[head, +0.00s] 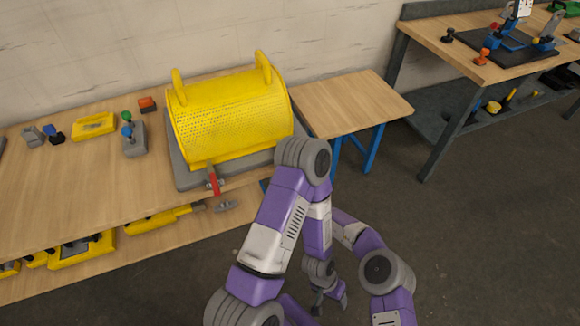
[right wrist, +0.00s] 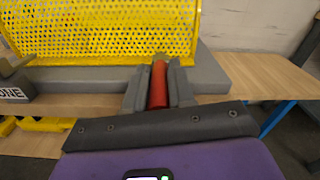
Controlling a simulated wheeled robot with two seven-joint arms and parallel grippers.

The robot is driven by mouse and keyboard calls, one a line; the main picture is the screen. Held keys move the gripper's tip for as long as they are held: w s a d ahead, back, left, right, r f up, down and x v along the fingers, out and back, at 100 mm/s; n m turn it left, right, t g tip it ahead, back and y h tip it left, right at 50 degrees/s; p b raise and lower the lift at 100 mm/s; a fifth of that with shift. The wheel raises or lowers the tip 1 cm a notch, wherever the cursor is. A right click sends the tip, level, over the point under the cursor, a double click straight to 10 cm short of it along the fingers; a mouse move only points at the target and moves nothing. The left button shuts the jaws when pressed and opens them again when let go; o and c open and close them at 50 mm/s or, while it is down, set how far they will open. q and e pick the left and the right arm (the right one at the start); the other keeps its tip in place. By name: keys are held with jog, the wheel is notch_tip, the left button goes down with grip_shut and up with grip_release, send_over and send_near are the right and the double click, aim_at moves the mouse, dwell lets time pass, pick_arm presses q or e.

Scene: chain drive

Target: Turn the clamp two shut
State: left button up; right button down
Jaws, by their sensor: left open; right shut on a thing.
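In the right wrist view, my right gripper (right wrist: 159,74) is shut on a red clamp handle (right wrist: 158,92), one finger on each side. This handle stands at the front of a grey base, near the right end of the yellow perforated guard (right wrist: 100,28). A label reading ONE (right wrist: 12,93) is at the left, so the held handle appears to be clamp two's. In the head view, another red handle (head: 215,184) is at the guard's front left. My left arm hides the right gripper and its handle there. My left gripper (head: 330,300) is open and empty, low over the floor.
The yellow guard (head: 225,115) with two upright loops sits on a grey base on the wooden bench (head: 60,200). Small tools and a yellow box (head: 94,125) lie at left. A blue-legged side table (head: 350,100) adjoins at right. The floor at right is clear.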

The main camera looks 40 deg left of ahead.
dwell(0.5)
jog(key=c, duration=1)
grip_release()
jog(key=shift+s+d+r+p, duration=0.1)
jog(key=shift+s+d+p, duration=0.05)
jog(key=shift+d+p, duration=0.3)
jog(key=shift+p+v, duration=1.3)
jog(key=shift+v, duration=2)
